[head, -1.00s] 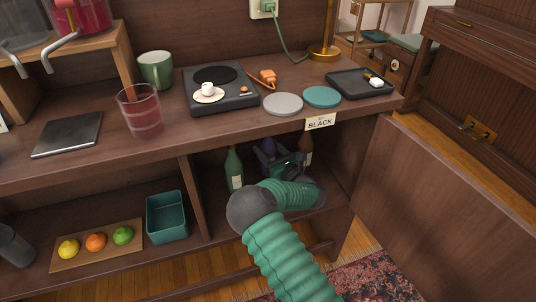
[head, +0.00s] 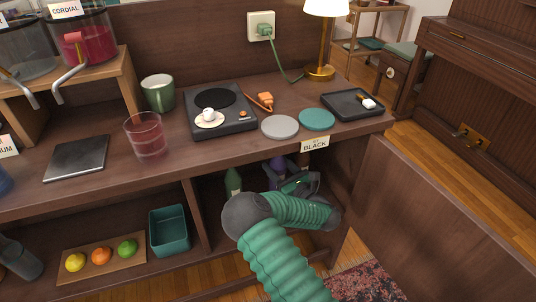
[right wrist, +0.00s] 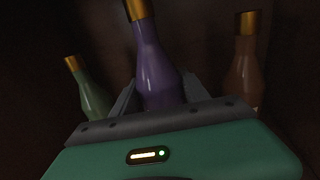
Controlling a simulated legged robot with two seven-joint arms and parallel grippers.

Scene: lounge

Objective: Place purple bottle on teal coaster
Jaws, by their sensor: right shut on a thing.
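The purple bottle (head: 277,168) stands in the dark lower compartment of the cabinet, mostly hidden behind my right gripper. In the right wrist view the purple bottle (right wrist: 158,68) rises between the fingers, its gold neck cut by the top edge. My right gripper (head: 284,180) is shut on it; the fingers show on both sides of it in the right wrist view (right wrist: 160,98). Whether its base touches the shelf is hidden. The teal coaster (head: 317,119) lies empty on the counter above, right of a grey coaster (head: 280,127). My left gripper is not in view.
A green bottle (right wrist: 88,90) stands left of the purple one and a brown bottle (right wrist: 243,75) right. The counter edge with a BLACK label (head: 315,143) overhangs the compartment. A black tray (head: 340,103) sits right of the teal coaster; an open door panel (head: 440,200) stands at right.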

